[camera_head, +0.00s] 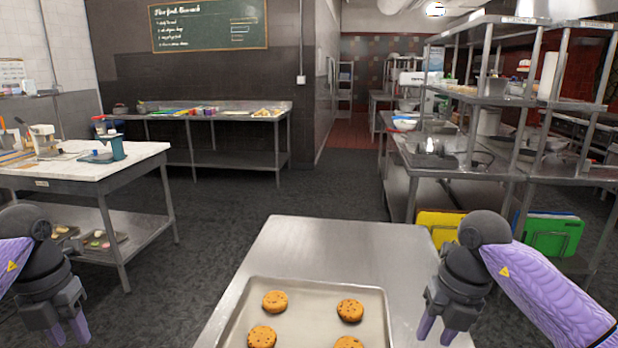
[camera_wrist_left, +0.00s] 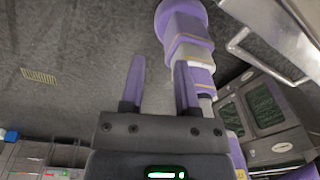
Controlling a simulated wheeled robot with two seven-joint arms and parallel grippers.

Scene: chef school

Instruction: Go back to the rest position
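My left gripper (camera_head: 68,334) hangs at the lower left of the head view, beside the steel table and apart from it. In the left wrist view, the left gripper (camera_wrist_left: 159,85) has its two purple fingers spread with nothing between them. My right gripper (camera_head: 436,332) hangs at the right edge of the steel table in the head view. Its two purple fingers are apart and no object shows between them. A baking tray (camera_head: 235,318) with several chocolate chip cookies (camera_head: 349,310) lies on the steel table (camera_head: 330,245) between the arms.
A white-topped table (camera_head: 130,160) with utensils stands at the left. A steel shelving unit (camera_head: 480,100) stands at the right, with yellow (camera_head: 440,226) and green (camera_head: 553,236) boards low on it. A long counter (camera_head: 240,115) is at the back. The dark floor (camera_head: 290,190) between is clear.

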